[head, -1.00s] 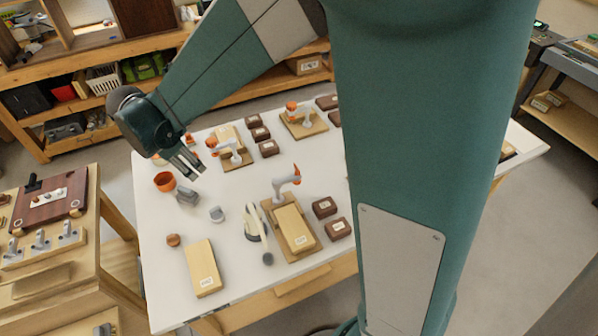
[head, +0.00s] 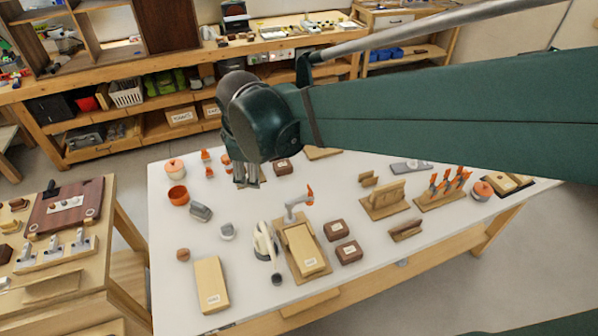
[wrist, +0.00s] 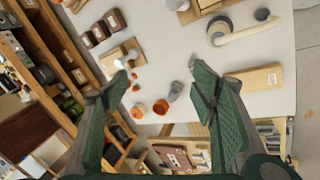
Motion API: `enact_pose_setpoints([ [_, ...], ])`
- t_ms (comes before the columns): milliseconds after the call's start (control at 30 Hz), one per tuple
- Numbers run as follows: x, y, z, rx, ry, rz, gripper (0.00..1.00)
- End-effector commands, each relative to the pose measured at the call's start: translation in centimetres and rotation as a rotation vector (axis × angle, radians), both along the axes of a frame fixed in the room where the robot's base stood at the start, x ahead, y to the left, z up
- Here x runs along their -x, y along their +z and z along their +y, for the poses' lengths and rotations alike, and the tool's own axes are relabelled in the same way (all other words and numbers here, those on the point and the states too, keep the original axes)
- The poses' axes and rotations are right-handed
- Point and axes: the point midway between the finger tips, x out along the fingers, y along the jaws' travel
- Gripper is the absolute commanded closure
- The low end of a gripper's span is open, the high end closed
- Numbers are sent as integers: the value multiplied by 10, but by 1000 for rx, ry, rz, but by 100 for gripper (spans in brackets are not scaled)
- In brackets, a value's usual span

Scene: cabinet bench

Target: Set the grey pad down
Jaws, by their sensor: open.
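My gripper (head: 247,184) hangs over the back part of the white table, fingers pointing down. In the wrist view its two fingers (wrist: 160,72) are wide apart with nothing held between them. A small grey block (head: 200,212) lies on the table beside the orange cup; it also shows in the wrist view (wrist: 175,91). A lighter grey rounded piece (head: 227,231) lies just right of it. A flat grey piece (head: 410,166) lies at the table's far right. I cannot tell which of these is the grey pad. My gripper is apart from all three.
An orange cup (head: 178,195) and a small brown piece (head: 183,255) stand at the left. A wooden block (head: 211,285) lies at the front left. A board with an orange-tipped clamp (head: 302,250) and dark brown blocks (head: 348,251) are in the middle. Wooden racks (head: 385,200) stand right.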

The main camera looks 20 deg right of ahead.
Motion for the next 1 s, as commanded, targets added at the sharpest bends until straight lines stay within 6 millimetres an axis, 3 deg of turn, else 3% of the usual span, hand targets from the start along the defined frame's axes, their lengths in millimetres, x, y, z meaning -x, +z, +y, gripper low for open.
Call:
enact_pose_setpoints([
  [500, 72, 18, -56, -237, -400, -98, 43],
  [1000, 138, 15, -94, -479, -778, -188, 43],
])
